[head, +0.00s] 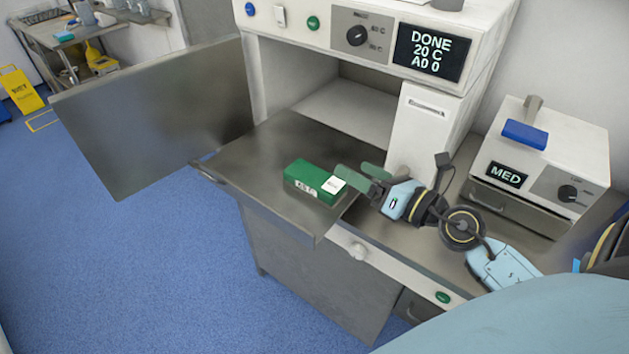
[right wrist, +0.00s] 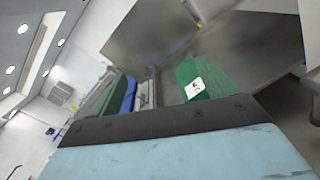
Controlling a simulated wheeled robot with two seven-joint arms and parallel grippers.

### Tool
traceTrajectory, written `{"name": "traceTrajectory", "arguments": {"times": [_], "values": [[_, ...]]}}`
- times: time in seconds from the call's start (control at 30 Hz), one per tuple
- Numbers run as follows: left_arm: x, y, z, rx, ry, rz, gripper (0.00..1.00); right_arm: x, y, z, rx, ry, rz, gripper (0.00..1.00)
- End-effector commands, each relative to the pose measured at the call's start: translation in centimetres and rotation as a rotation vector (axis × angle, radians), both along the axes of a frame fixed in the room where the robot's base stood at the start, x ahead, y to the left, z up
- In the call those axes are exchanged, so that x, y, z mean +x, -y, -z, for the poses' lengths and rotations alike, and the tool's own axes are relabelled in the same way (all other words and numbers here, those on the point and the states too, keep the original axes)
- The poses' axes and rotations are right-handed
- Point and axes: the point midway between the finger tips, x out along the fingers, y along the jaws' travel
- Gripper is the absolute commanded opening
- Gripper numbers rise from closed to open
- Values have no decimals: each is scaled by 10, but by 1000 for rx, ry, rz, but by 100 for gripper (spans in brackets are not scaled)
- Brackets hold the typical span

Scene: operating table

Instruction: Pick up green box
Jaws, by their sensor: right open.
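The green box (head: 312,180), with white labels on its top and front, lies on the pulled-out metal shelf in the head view. In the right wrist view the green box (right wrist: 193,78) shows its white label near the right side of the jaws. My right gripper (head: 355,172) is open, just to the right of the box, with its fingers pointing toward it. The box does not look held; whether a finger touches it cannot be told. My left gripper is not in view.
The metal shelf (head: 255,155) extends from a white machine with a display (head: 432,50). Its open door (head: 160,110) stands left of the shelf. A smaller unit marked MED (head: 545,150) stands at the right on the counter.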

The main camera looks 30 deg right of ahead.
Motion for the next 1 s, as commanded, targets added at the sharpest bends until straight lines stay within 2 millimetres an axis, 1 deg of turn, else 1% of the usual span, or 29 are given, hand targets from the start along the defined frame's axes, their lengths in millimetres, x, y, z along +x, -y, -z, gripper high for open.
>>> {"name": "traceTrajectory", "arguments": {"times": [0.03, 0.1, 0.2, 0.3, 0.43, 0.7, 0.8, 1.0], "values": [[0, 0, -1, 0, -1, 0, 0, -1, 0, 8, -151, -27, -51, 82], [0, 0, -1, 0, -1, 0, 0, -4, 3, 21, -327, -71, -107, 82], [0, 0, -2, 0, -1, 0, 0, -8, 11, 36, -502, -126, -158, 82], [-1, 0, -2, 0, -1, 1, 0, -10, 18, 44, -596, -161, -181, 82], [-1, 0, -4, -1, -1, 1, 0, -2, 17, 51, -628, -174, -188, 82], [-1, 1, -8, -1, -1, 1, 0, 39, -1, 68, -624, -172, -189, 82], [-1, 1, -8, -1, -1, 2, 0, 50, -5, 74, -622, -173, -187, 82], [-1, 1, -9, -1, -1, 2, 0, 60, -10, 79, -623, -173, -188, 82]]}}
